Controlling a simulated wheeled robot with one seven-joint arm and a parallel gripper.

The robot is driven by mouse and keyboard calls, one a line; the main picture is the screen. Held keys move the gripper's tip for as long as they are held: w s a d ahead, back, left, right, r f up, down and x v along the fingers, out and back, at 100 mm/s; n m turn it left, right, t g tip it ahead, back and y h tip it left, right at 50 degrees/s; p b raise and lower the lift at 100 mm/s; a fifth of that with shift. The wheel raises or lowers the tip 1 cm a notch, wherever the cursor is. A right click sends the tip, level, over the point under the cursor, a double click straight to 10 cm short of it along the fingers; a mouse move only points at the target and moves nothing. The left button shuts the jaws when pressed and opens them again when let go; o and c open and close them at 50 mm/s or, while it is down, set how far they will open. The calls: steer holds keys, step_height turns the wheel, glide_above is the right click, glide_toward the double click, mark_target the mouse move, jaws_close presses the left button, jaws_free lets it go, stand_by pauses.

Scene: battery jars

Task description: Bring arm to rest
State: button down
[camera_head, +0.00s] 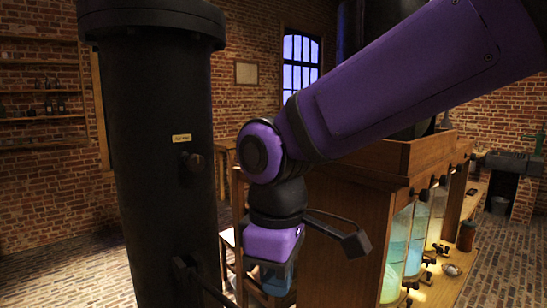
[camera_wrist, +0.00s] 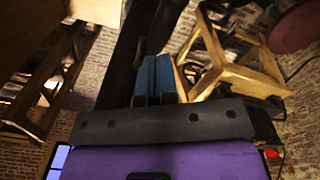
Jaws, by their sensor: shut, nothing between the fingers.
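My purple arm (camera_head: 410,75) reaches in from the upper right in the head view and bends down at a round black and purple joint. My gripper (camera_head: 278,280) hangs below it near the bottom middle, between the black column and the wooden cabinet. In the wrist view my gripper's two blue fingers (camera_wrist: 154,68) lie side by side, shut, with nothing between them. No task object is held.
A thick black column (camera_head: 150,150) with a small label stands close on the left. A wooden cabinet (camera_head: 340,240) with glowing glass jars (camera_head: 397,255) stands right. A wooden chair-like frame (camera_wrist: 240,75) shows near the fingers. Brick floor is open at lower left.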

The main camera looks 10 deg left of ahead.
steer(key=w+d+r+m+t, duration=0.15)
steer(key=d+m, duration=0.25)
steer(key=d, duration=0.6)
steer(key=w+d+r+m+t, duration=0.1)
steer(key=d+r+m, duration=0.25)
steer(key=d, duration=0.65)
steer(key=s+d+m+t, duration=0.1)
steer(key=s+d+m, duration=0.2)
steer(key=d, duration=0.4)
steer(key=s+d+m+t, duration=0.1)
steer(key=s+d+m, duration=0.3)
steer(key=d, duration=0.4)
steer(key=shift+s+d+f+m+t, duration=0.2)
steer(key=shift+d+f+m+t, duration=0.15)
steer(key=shift+m, duration=0.2)
